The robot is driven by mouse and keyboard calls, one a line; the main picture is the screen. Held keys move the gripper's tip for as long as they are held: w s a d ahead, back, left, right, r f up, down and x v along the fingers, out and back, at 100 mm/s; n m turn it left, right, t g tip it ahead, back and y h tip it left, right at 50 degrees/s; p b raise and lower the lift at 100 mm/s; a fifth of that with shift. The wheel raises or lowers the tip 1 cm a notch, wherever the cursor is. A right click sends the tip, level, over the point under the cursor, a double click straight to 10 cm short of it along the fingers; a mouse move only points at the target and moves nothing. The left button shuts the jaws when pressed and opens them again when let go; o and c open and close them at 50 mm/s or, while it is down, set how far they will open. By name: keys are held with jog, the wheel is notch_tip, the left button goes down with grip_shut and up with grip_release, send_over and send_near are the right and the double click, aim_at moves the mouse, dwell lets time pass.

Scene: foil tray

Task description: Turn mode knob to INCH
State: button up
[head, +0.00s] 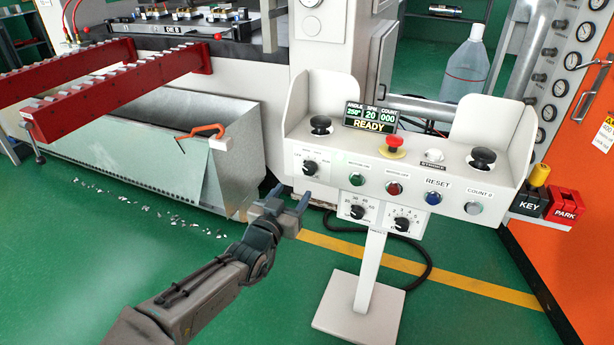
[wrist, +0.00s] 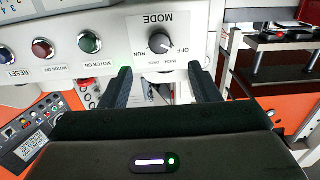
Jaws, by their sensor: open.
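The mode knob (head: 310,168) is a small black dial on a white plate at the left of the pedestal's front panel. In the wrist view the knob (wrist: 159,42) appears upside down under the word MODE, with OFF, RUN and INCH lettering around it. A pale mark shows on the knob's lower right side there, but its exact setting is hard to read. My gripper (head: 290,208) is below and left of the knob in the head view, apart from it. In the wrist view its open fingers (wrist: 160,74) are empty, with the knob centred beyond the gap.
Green (head: 357,180), red (head: 393,188) and blue (head: 433,198) buttons sit right of the knob. Two more dials (head: 357,211) are below. A red mushroom button (head: 395,142) is on top.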

aim_at(308, 171)
jog(key=b+x, duration=0.2)
jog(key=x, duration=0.8)
jog(key=shift+w+d+f, duration=0.1)
jog(key=shift+w, duration=0.05)
jog(key=c, duration=1)
